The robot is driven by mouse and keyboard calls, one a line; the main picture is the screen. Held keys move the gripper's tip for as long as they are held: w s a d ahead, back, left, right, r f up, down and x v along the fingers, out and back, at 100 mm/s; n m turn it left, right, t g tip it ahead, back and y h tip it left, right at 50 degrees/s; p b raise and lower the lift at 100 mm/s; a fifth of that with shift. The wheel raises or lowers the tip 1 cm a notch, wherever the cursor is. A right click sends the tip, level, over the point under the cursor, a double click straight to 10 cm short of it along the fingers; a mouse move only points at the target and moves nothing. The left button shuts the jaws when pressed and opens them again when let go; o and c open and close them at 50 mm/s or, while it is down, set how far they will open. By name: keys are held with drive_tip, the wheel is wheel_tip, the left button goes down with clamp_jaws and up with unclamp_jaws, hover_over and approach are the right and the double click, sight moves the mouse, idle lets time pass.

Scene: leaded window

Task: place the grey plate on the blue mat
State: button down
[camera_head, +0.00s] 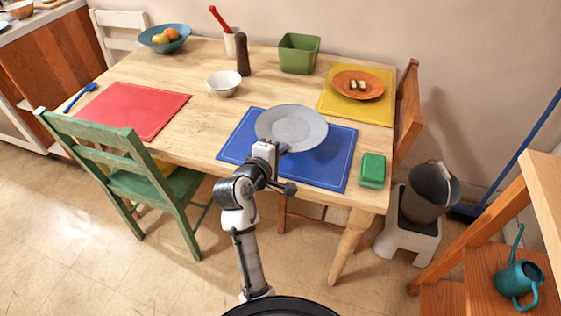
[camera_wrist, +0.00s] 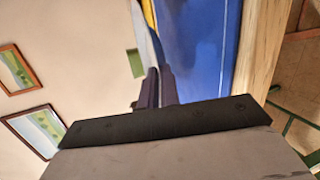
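The grey plate (camera_head: 291,126) is a pale round disc over the blue mat (camera_head: 333,163) in the head view. It covers the mat's back middle and reaches past its back edge. In the wrist view the plate (camera_wrist: 144,38) shows nearly edge-on as a thin pale strip beside the blue mat (camera_wrist: 200,45). My gripper (camera_head: 284,149) is at the plate's near rim, with its dark fingers (camera_wrist: 159,86) close together and shut on the rim. I cannot tell whether the plate's underside touches the mat.
A green box (camera_head: 372,170) sits at the mat's right front corner. A yellow mat (camera_head: 374,112) with an orange plate (camera_head: 371,91) lies behind right. A white bowl (camera_head: 224,82) and a dark mill (camera_head: 242,56) stand behind left. A red mat (camera_head: 135,108) lies left.

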sight(280, 169)
drive_tip(key=shift+f, duration=1.95)
drive_tip(key=shift+f, duration=0.2)
drive_tip(key=c, duration=1.9)
unclamp_jaws()
drive_tip(key=shift+s+a+r, duration=0.1)
drive_tip(key=shift+s+r, duration=0.05)
drive_tip(key=b+v, duration=0.1)
drive_tip(key=v, duration=1)
drive_tip(key=shift+s+a+r, duration=0.15)
drive_tip(key=shift+s, duration=0.15)
